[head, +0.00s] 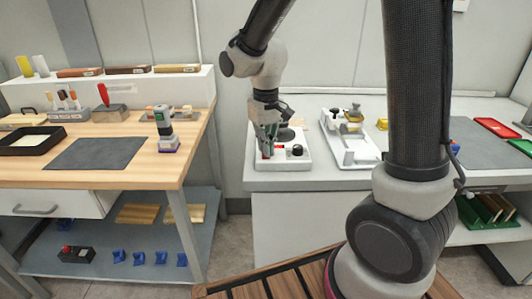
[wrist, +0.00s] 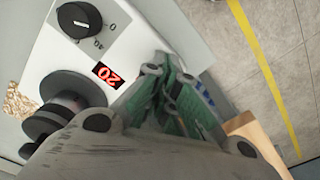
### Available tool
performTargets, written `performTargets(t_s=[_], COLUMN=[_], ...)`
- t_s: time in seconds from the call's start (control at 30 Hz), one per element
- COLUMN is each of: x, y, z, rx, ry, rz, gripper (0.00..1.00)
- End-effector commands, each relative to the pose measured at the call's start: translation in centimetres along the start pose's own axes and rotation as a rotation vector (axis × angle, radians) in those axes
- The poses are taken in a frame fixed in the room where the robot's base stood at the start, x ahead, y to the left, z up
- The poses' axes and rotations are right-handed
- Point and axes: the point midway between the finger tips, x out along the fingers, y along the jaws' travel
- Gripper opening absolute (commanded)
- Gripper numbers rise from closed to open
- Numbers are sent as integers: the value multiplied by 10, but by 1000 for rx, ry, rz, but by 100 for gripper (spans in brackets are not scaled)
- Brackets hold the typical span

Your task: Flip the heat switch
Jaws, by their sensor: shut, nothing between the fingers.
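The white roller coater (head: 290,163) stands near the front left of the grey-topped bench. It carries a black dial (head: 297,150) and dark rollers. In the wrist view, the dial (wrist: 79,19) and a red display reading 20 (wrist: 107,75) show on its white top (wrist: 125,45), with the rollers (wrist: 60,110) at left. My gripper (head: 267,153) is low over the left front of the coater. In the wrist view its shut, empty fingers (wrist: 162,68) are by the edge of the casing. No heat switch shows clearly; the fingers cover part of that edge. I cannot tell whether they touch it.
A white tray with a brass-coloured fixture (head: 352,137) stands right of the coater. A wooden bench (head: 140,170) with a dark mat (head: 98,153) and a green-topped tool (head: 163,128) is at left. A floor gap separates the benches.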

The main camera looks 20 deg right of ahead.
Motion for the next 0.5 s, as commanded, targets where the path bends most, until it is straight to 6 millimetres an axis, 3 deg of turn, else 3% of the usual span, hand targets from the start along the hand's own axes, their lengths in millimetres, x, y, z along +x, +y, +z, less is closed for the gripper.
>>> performTargets(t_s=[0.5], x=[-47], y=[0], z=[-1], rx=[0], ry=[3], rz=[0], gripper=[0])
